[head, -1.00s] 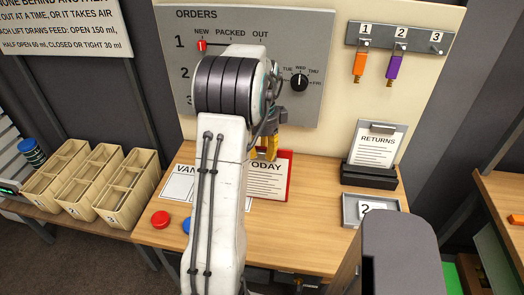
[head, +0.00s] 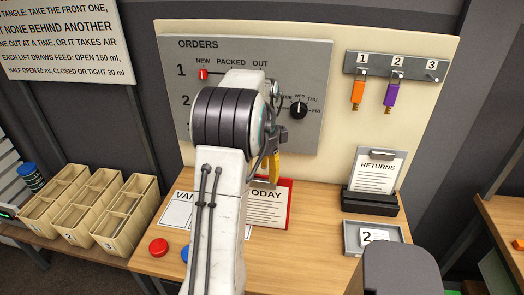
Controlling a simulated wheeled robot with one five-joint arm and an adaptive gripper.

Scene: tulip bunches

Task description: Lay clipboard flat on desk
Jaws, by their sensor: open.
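A clipboard with a metal clip and a RETURNS sheet (head: 377,172) stands upright, leaning back, in a dark holder (head: 370,202) at the desk's right rear. A red board with a TODAY sheet (head: 268,210) appears to lie on the desk (head: 300,250); its left part is hidden behind my arm. My gripper (head: 270,178), with yellow fingers, is just above the rear edge of the red board, left of the RETURNS clipboard. It is open, and its fingers are partly hidden by my arm. I cannot tell whether it touches the board.
A grey tray (head: 354,240) marked 2 sits in front of the holder. A VAN sheet (head: 178,212) and a red button (head: 158,247) are at left. The ORDERS panel (head: 310,70) and hanging tags (head: 391,95) are behind. Desk space right of the red board is clear.

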